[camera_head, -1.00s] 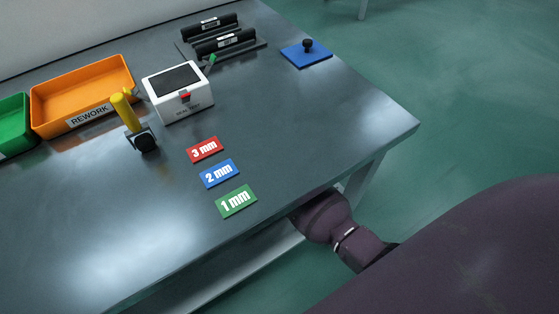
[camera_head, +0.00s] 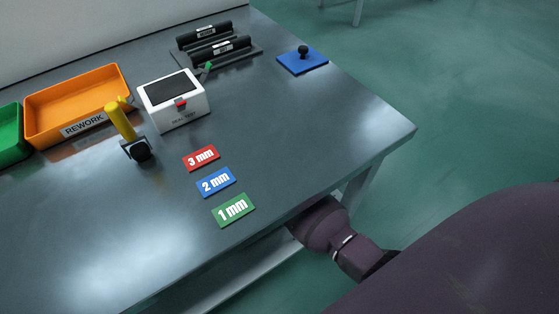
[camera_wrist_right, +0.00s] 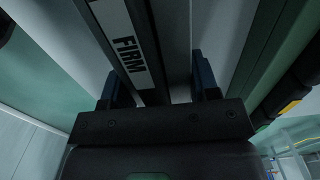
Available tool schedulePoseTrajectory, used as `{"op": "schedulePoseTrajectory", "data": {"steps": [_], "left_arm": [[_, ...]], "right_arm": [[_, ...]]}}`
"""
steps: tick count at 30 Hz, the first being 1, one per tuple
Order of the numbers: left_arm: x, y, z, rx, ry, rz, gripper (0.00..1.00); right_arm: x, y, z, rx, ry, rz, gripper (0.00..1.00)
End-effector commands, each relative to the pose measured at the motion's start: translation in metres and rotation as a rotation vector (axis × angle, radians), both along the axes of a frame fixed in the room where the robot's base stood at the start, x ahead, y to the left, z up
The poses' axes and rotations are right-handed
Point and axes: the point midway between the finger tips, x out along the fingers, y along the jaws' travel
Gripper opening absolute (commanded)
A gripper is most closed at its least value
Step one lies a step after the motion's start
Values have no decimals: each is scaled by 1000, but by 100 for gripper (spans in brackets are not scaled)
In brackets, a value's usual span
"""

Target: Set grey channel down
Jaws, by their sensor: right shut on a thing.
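My right gripper (camera_wrist_right: 158,88) shows in the right wrist view, its two dark fingers on either side of a long dark grey channel (camera_wrist_right: 112,12). It is shut on this channel, which carries a white label reading FIRM and runs up out of the top of the picture. The channel's far end is out of view, and I cannot tell whether it touches anything. Neither gripper shows in the head view, and the channel is not seen there. My left gripper is in no view.
On the dark table (camera_head: 300,130) are an orange REWORK bin (camera_head: 75,88), a green bin (camera_head: 10,140), a white box (camera_head: 175,105), a yellow-handled tool (camera_head: 125,130), labelled thickness cards (camera_head: 216,182), a rack of black bars (camera_head: 218,50) and a blue plate (camera_head: 302,62). The table's right part is bare.

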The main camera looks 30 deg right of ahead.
Motion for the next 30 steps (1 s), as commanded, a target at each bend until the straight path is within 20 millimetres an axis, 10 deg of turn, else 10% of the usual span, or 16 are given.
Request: {"op": "schedulePoseTrajectory", "data": {"steps": [11,12,17,30], "left_arm": [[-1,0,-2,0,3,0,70],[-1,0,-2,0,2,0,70],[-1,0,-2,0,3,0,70],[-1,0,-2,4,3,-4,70]], "right_arm": [[1,0,-5,0,-2,0,8],[1,0,-5,0,-3,0,58],[1,0,-5,0,-2,0,83],[0,0,-6,0,0,0,85]]}}
